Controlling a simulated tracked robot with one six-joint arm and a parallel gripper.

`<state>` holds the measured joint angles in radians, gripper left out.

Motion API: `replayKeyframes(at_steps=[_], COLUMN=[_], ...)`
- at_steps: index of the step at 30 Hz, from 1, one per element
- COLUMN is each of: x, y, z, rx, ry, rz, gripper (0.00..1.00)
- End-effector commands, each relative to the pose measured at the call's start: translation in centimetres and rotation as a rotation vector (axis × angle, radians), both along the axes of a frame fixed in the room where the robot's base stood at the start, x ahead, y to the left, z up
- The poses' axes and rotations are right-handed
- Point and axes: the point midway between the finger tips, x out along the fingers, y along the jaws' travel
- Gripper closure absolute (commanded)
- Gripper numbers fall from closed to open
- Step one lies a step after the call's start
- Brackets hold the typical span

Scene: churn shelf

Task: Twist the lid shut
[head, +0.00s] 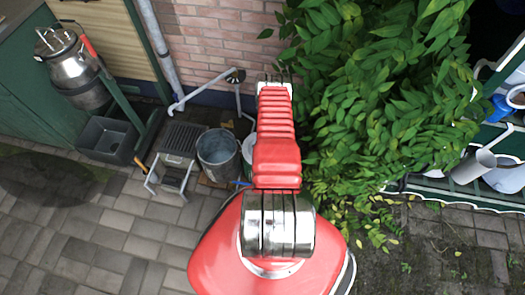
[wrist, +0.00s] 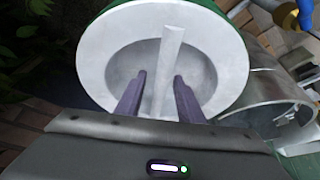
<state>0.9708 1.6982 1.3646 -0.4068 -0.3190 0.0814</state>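In the wrist view a round white lid (wrist: 105,60) with a raised bar (wrist: 166,70) across its recessed middle sits on a green body (wrist: 230,30). I cannot tell how tightly the lid is seated. My gripper (wrist: 160,78) is open, with one dark finger on each side of the bar. A gap shows on the left; the right finger is close to the bar, and contact is unclear. In the head view my gripper (head: 276,78) is at the far end of my red arm. The lid cannot be made out clearly there.
A metal bucket (head: 217,155) stands left of my arm, beside a grey stool (head: 178,145) and dark basin (head: 107,138). A metal churn (head: 72,65) is at far left. Leafy bushes (head: 385,110) crowd the right, before a shelf (head: 455,190). Paving at lower left is clear.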

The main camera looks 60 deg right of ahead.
Motion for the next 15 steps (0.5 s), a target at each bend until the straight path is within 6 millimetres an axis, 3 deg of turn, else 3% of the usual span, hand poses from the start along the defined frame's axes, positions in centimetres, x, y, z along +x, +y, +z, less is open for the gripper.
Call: replayKeyframes(at_steps=[15], x=[-0.03], y=[-0.03], z=[0.03], rx=[0.0], ry=[0.0], rz=[-0.001], gripper=[0.99])
